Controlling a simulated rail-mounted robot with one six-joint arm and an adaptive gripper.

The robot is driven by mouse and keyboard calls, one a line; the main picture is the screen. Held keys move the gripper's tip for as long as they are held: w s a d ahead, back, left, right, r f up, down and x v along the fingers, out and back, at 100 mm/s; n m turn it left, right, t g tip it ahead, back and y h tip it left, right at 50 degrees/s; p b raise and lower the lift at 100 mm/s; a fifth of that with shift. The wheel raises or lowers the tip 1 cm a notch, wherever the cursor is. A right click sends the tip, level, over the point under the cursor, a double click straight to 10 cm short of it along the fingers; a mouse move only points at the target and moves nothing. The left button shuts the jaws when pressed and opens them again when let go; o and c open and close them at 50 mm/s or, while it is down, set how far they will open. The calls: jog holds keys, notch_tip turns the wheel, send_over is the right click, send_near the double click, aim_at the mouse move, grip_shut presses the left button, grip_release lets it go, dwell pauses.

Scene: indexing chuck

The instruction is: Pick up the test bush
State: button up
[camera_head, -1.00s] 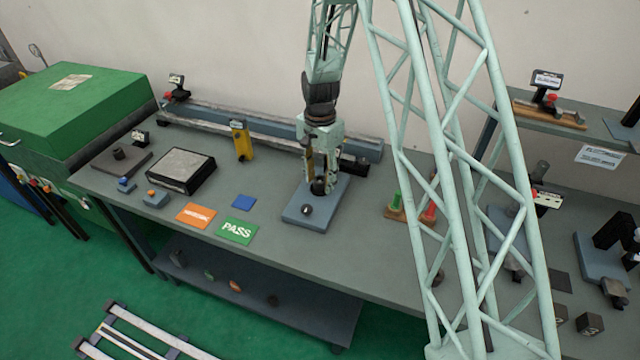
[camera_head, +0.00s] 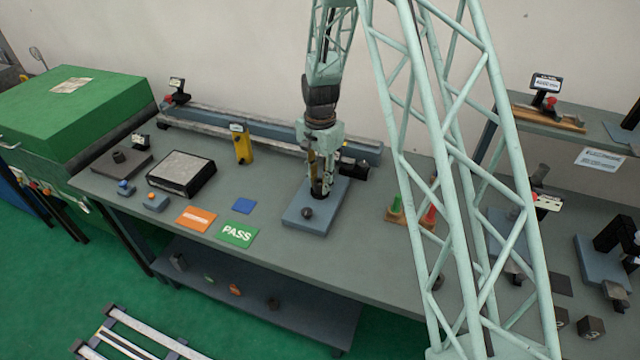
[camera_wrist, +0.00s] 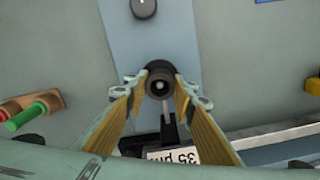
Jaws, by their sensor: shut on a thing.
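The test bush (camera_wrist: 158,84) appears as a dark ring-shaped cylinder with a pale centre in the wrist view. It sits between the two fingertips of my gripper (camera_wrist: 160,78), which is shut on it. In the head view my gripper (camera_head: 319,190) points down over the blue base plate (camera_head: 303,226) on the bench, and the bush is mostly hidden by the fingers. I cannot tell whether the bush is clear of what lies beneath it. A small dark knob (camera_head: 307,213) stands on the plate in front of the gripper; it also shows in the wrist view (camera_wrist: 143,8).
A small black unit with a "35 µm" label (camera_wrist: 173,156) is close behind the fingers. A long rail fixture (camera_head: 250,127) runs along the back of the bench. Green and red plugs (camera_head: 412,210) stand to the right. An orange card (camera_head: 196,218) and green PASS card (camera_head: 237,233) lie to the left.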

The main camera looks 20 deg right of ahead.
jog(key=shift+r, duration=1.7)
jog(key=s+r+b, duration=0.1)
jog(key=s, duration=1.5)
jog(key=shift+r, duration=0.2)
